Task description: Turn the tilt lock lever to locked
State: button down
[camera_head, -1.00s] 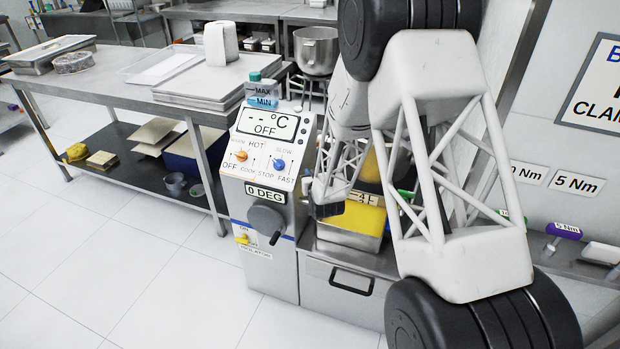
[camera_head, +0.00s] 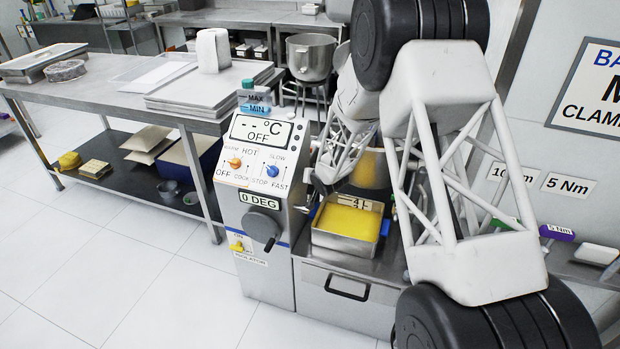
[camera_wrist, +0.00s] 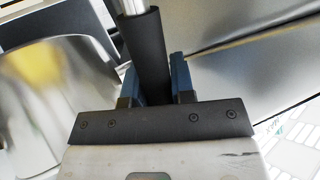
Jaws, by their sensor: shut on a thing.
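In the wrist view, my gripper (camera_wrist: 157,78) is shut on a dark cylindrical lever grip (camera_wrist: 147,42) on a shiny metal rod. The grip stands between the two blue fingers, and the rod runs out of the top of the picture. I take this as the tilt lock lever; no locked or unlocked mark shows. In the head view, my arm hides most of the mixer's right side, and the lever cannot be made out there. The mixer's control cabinet (camera_head: 283,226) shows a "0 DEG" plate (camera_head: 260,200) above a dark round crank (camera_head: 262,227).
A metal tray of yellow stuff (camera_head: 345,243) stands right of the cabinet. A steel table (camera_head: 90,98) with trays stands at left, and a metal pot (camera_head: 311,57) is behind. A purple-handled tool (camera_head: 557,232) lies at right. The floor in front is clear.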

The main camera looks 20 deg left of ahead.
jog(key=shift+w+f+m+g, duration=0.3)
jog(key=shift+w+f+g, duration=0.4)
jog(key=shift+f+g, duration=0.25)
jog(key=shift+w+f, duration=0.1)
jog(key=c, duration=1.2)
grip_release()
jog(key=shift+c, duration=0.2)
jog(key=shift+d+r, duration=0.1)
jog(key=shift+r, duration=0.1)
jog(key=v, duration=0.7)
jog(key=shift+r, duration=0.3)
jog(key=shift+d, duration=0.1)
